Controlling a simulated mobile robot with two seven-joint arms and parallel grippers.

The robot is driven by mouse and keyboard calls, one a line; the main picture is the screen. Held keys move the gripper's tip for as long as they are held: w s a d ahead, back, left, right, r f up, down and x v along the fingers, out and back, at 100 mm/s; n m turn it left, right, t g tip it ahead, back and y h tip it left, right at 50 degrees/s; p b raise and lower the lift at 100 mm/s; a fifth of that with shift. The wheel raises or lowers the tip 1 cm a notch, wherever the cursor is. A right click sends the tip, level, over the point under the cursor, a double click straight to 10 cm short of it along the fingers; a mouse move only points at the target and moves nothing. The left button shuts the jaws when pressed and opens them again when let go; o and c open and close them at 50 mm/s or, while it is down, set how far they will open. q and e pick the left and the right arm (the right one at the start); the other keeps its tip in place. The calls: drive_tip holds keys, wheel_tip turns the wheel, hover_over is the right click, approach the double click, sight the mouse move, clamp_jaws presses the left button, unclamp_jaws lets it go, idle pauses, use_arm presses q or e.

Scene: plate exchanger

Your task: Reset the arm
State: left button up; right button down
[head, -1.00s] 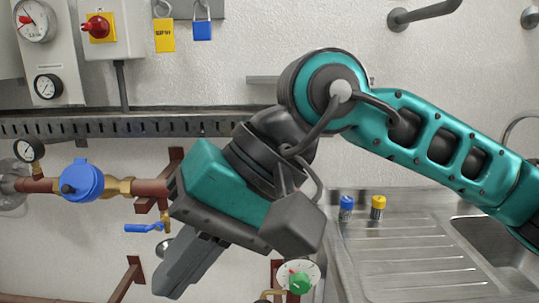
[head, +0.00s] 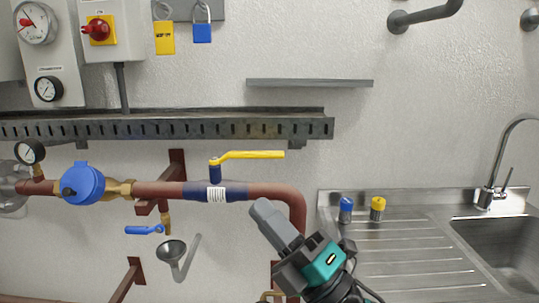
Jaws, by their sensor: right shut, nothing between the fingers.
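My right gripper (head: 272,218) is low in the middle of the head view, with its grey fingers pointing up and to the left. It is shut and empty. The fingertips are just in front of the brown pipe (head: 275,190) near its bend, below the yellow-handled valve (head: 250,155); whether they touch the pipe cannot be told. My left gripper is not in view.
A blue-handled valve (head: 143,230) and a funnel (head: 172,251) hang below the pipe. A steel sink (head: 497,250) with a drainboard (head: 400,262) is at the right, holding a blue-capped container (head: 345,210) and a yellow-capped one (head: 378,209). A cable tray (head: 160,127) and a shelf (head: 310,84) are above.

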drive_tip(key=d+f+m+t+h, duration=0.1)
drive_tip(key=d+f+m+h, duration=0.5)
drive_tip(key=f+m, duration=0.4)
drive_tip(key=d+f+m+t+h, duration=0.1)
drive_tip(key=d+f+m+h, duration=0.3)
drive_tip(key=f+m+h, duration=0.55)
drive_tip(key=s+d+f+m+g+h, duration=0.1)
drive_tip(key=s+d+f+m+g, duration=0.2)
drive_tip(key=s+f, duration=0.3)
drive_tip(key=s+d+f+m+g+h, duration=0.1)
drive_tip(key=s+d+f+m+g, duration=0.2)
drive_tip(key=f, duration=1)
drive_tip(key=s+d+m, duration=0.2)
drive_tip(key=s, duration=0.2)
drive_tip(key=shift+s+f+h, duration=0.25)
drive_tip(key=shift+h, duration=0.1)
drive_tip(key=shift+a, duration=0.1)
